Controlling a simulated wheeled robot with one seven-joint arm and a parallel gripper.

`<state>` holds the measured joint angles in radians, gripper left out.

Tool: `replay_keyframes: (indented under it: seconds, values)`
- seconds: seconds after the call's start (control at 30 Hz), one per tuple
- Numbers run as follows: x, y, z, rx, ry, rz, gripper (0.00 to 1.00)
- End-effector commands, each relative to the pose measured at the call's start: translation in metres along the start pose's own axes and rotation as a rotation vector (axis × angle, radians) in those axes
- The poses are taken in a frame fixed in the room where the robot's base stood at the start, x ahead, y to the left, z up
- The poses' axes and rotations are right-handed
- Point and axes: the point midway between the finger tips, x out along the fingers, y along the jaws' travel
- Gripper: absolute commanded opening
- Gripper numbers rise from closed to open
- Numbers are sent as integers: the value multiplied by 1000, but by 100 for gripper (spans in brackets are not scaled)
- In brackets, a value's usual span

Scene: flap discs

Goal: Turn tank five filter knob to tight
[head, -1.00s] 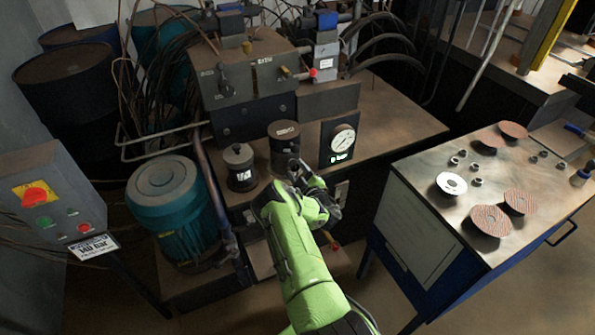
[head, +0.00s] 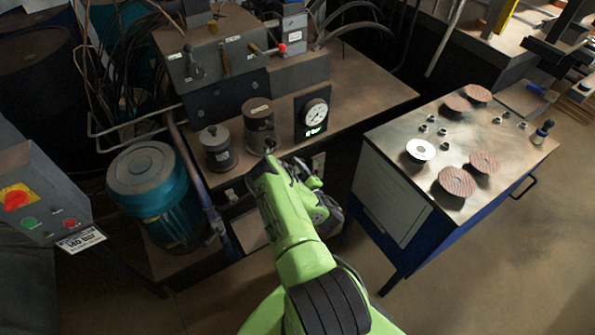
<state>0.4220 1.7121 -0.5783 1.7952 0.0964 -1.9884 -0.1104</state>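Two dark cylindrical canisters stand at the front of the hydraulic unit's top. The left canister (head: 217,152) has a small knob on its lid and a pale label. The right canister (head: 258,118) has a flat top with a small label. I cannot read a tank number or tight marking on either. My green arm reaches up from the bottom, and my gripper (head: 271,150) is at the lower front of the right canister. Contact there is unclear. The arm's wrist covers most of the fingers, so their opening and anything between them are hidden.
A teal motor (head: 150,180) and a control box (head: 35,190) are at left. A workbench (head: 385,140) with flap discs and nuts stands at right. Open floor lies in front of it.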

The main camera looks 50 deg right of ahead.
Motion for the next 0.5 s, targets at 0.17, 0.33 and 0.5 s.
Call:
replay_keyframes:
  seconds: [0.17, 0.33, 0.5]
  values:
    - [-15, 7, -6, 2, -3, -2, 61]
    - [-25, 6, -5, 2, -2, -2, 61]
    - [-33, 4, -4, 2, -2, 0, 61]
